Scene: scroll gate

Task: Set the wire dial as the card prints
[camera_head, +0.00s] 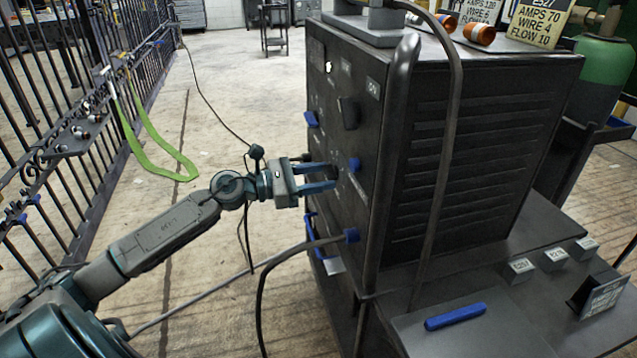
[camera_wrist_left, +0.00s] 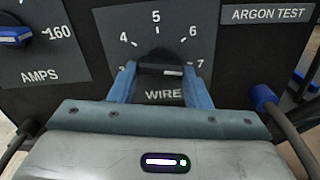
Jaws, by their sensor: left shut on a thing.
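The wire dial's dark knob (camera_wrist_left: 160,64) sits on a plate marked 4, 5, 6, 7 and WIRE in the left wrist view. A pale mark shows on the right part of its face, but I cannot tell exactly which number it points to. My left gripper (camera_head: 328,177) is shut on this knob, a blue finger on each side; it also shows in the left wrist view (camera_wrist_left: 160,84). A card (camera_head: 540,20) on top of the black machine reads AMPS 70, WIRE 4, FLOW 10. A second card (camera_head: 477,9) beside it is partly cut off. My right gripper is not in view.
The black machine (camera_head: 480,150) has other knobs, including the AMPS knob (camera_wrist_left: 14,36) left of the wire plate. A blue plug with a cable (camera_wrist_left: 264,98) sits to the right. A cable (camera_head: 275,262) hangs below my arm. A barred gate (camera_head: 75,100) stands left.

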